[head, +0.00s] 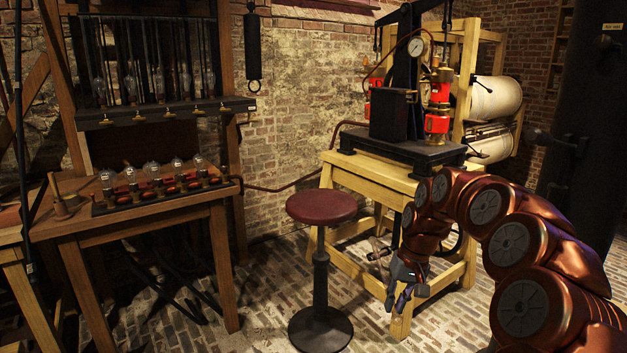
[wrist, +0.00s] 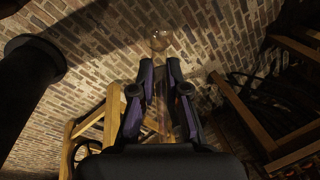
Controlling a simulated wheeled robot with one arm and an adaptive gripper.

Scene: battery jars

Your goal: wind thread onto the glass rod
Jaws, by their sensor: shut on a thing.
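My gripper (head: 400,290) hangs low in the head view, right of the stool and in front of the wooden stand, pointing down towards the brick floor. In the wrist view its purple-sided fingers (wrist: 162,72) are closed around a slim, clear glass piece, which I take for the glass rod (wrist: 162,40). Its rounded glass end sticks out past the fingertips, and a faint brownish shaft runs back between the fingers. I cannot make out any thread.
A round red stool (head: 321,207) stands mid-floor. A yellow wooden stand (head: 345,172) bears a black press with a gauge (head: 417,47). Bare brick floor lies in front.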

